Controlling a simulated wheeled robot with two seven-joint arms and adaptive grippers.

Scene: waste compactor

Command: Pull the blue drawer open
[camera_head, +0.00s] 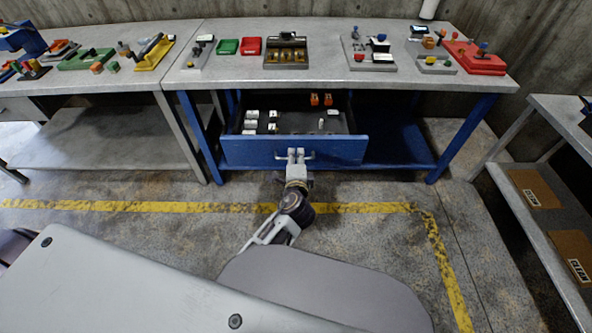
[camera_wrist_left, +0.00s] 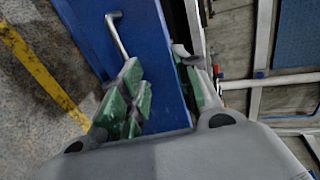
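The blue drawer (camera_head: 235,151) is pulled out from under the middle workbench, and its inside shows from above. Its front has a silver bar handle (camera_head: 311,155), also seen in the left wrist view (camera_wrist_left: 118,35). My left gripper (camera_head: 296,155) is at the middle of the handle, in front of the drawer face. In the left wrist view, its green-padded fingers (camera_wrist_left: 157,75) stand apart with the blue drawer front (camera_wrist_left: 92,30) showing between them. The near finger hides part of the handle, so contact is unclear. My right gripper is not in view.
Small white blocks (camera_head: 251,114) and orange items (camera_head: 315,99) lie in the drawer. The workbench top (camera_head: 330,32) above holds trays and parts. A blue bench leg (camera_head: 468,137) stands at right. A side shelf (camera_head: 540,226) is further right. Floor in front is clear.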

